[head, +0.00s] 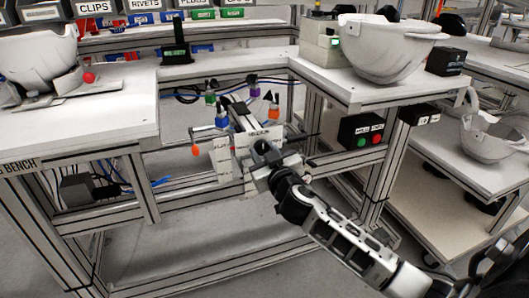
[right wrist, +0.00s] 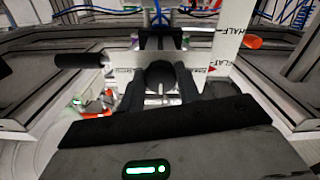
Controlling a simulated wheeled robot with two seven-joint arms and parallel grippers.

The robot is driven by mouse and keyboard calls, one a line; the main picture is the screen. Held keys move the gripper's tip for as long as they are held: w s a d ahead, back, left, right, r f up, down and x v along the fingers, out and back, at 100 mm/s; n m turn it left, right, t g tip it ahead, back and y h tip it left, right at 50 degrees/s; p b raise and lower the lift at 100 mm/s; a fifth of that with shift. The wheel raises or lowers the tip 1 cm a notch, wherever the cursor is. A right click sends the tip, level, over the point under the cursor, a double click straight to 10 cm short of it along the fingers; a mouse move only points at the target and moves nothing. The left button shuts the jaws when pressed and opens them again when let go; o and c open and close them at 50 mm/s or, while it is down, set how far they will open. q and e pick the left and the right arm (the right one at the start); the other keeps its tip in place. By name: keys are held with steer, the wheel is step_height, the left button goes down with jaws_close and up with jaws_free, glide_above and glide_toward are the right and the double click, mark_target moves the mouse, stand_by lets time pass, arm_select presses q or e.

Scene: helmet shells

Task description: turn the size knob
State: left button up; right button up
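The size knob (right wrist: 160,76) is a dark round knob on a pale panel (right wrist: 118,63) in the right wrist view. My right gripper (right wrist: 160,84) has one dark finger on each side of the knob. The fingers stand about a knob's width apart; I cannot tell whether they touch it. In the head view my right gripper (head: 262,150) is at the white panel unit (head: 222,158) between the benches and hides the knob. The panel's lettering is partly readable, with a red pointer mark near "FLAT". My left gripper is not in view.
Coloured knobs and an orange-ended lever (head: 195,151) surround the unit. A control box (head: 361,131) with green and red buttons hangs on the right bench leg. White helmet shells (head: 385,47) sit on the benches. Bench frames stand close on both sides.

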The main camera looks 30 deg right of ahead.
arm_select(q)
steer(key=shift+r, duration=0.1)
arm_select(e)
steer(key=shift+n+p, duration=0.3)
steer(key=shift+n, duration=0.4)
steer(key=n, duration=0.2)
steer(key=shift+n+p, duration=0.3)
steer(key=shift+p, duration=0.1)
steer(key=n+p, duration=0.1)
steer(key=n, duration=0.3)
steer(key=shift+d+r, duration=0.1)
steer(key=shift+n+p, duration=0.4)
steer(key=shift+n, duration=0.8)
steer(key=n, duration=0.2)
steer(key=shift+n+p, duration=0.3)
steer(key=shift+p, duration=0.1)
steer(key=n, duration=0.2)
steer(key=shift+n+p, duration=0.35)
steer(key=shift+n, duration=0.05)
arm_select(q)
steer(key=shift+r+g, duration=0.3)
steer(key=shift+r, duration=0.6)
arm_select(e)
steer(key=shift+n, duration=0.7)
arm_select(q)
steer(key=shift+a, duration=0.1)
